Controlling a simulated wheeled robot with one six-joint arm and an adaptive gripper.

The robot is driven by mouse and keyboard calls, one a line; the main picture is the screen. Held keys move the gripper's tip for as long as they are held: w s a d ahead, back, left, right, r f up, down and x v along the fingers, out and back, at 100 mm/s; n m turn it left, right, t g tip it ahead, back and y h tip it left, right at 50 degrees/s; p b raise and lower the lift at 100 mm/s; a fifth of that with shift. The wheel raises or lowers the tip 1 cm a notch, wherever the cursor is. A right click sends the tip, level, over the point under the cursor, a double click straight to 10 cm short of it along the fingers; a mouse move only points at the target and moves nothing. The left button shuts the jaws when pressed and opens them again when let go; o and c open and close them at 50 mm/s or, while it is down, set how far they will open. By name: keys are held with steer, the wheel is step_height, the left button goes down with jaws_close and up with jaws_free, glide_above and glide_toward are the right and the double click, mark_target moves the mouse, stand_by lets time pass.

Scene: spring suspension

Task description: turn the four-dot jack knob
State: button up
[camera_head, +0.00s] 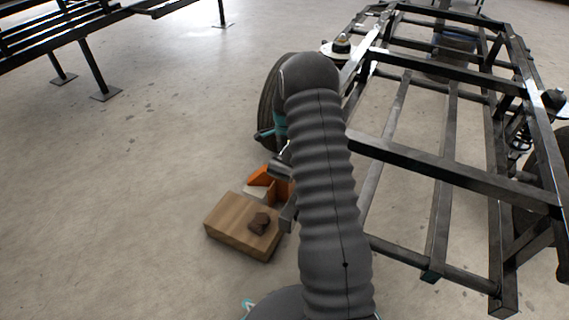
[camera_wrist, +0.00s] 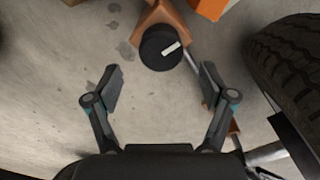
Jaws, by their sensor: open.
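A round black knob (camera_wrist: 160,47) with one white bar mark shows in the wrist view, at the end of an orange-brown body (camera_wrist: 158,14). No dots can be made out on it, so I cannot tell whether it is the four-dot one. My gripper (camera_wrist: 163,80) is open and empty, its two fingers spread wide. The knob lies just beyond the fingertips, roughly centred between them, and is not gripped. In the head view my arm covers most of the gripper, and the knob cannot be made out there.
A tyre (camera_wrist: 290,62) stands close to the right of my gripper; it also shows in the head view (camera_head: 268,110). A dark metal frame (camera_head: 450,170) fills the right.

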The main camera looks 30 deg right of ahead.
step_height(320, 180, up, 7)
steer(key=shift+f, duration=0.2)
stand_by(0.3)
